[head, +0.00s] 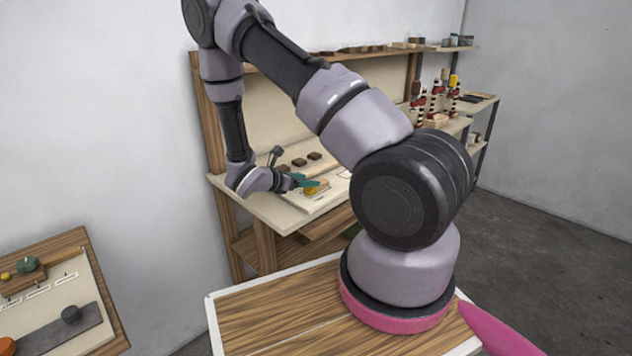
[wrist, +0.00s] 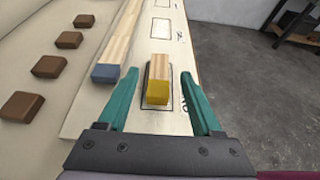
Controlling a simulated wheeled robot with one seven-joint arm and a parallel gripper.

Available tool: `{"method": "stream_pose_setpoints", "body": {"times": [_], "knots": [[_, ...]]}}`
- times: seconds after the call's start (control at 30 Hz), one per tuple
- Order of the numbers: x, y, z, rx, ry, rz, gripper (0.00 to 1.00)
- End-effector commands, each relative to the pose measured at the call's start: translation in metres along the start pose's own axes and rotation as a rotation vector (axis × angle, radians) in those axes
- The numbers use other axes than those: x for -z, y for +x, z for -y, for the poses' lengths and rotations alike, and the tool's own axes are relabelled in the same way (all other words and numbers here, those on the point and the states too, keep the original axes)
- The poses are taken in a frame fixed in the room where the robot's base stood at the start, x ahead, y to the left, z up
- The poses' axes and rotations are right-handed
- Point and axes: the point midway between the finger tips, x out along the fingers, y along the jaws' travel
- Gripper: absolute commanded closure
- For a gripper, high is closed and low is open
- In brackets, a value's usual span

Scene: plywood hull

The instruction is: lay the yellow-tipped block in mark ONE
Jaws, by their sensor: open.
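The yellow-tipped block (wrist: 158,88) lies flat on the pale board, its yellow end toward my gripper and bare wood beyond. A dark outlined mark shows around it, and the block appears to lie inside. Writing beside this mark is partly covered by my right finger, so I cannot read it surely. My gripper (wrist: 160,74) is open, with one teal finger on each side of the block and visible gaps to both. In the head view my gripper (head: 306,182) is low over the bench, with the yellow end (head: 314,189) beside it.
A blue-tipped block (wrist: 107,72) lies left of my left finger. Several brown blocks (wrist: 48,66) stand in a row farther left. An outlined mark (wrist: 160,28) beyond the yellow-tipped block is empty. The board's right edge drops to the floor.

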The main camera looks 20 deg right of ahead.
Motion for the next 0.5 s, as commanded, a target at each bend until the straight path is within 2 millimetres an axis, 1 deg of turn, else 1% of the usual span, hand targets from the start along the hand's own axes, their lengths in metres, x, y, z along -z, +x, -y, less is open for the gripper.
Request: {"method": "stream_pose_setpoints", "body": {"times": [0.03,0.1,0.2,0.3,0.43,0.5], "knots": [[0.000,-0.011,-0.001,-0.004,0.000,-0.001,0.33],[0.000,-0.024,-0.001,-0.004,0.000,-0.001,0.33],[0.000,-0.036,-0.001,-0.003,0.000,0.000,0.33],[0.000,-0.043,0.000,0.000,0.000,-0.001,0.33],[0.000,-0.047,0.001,0.001,0.001,-0.001,0.33],[-0.005,-0.048,0.001,0.011,0.021,-0.007,0.33]]}}
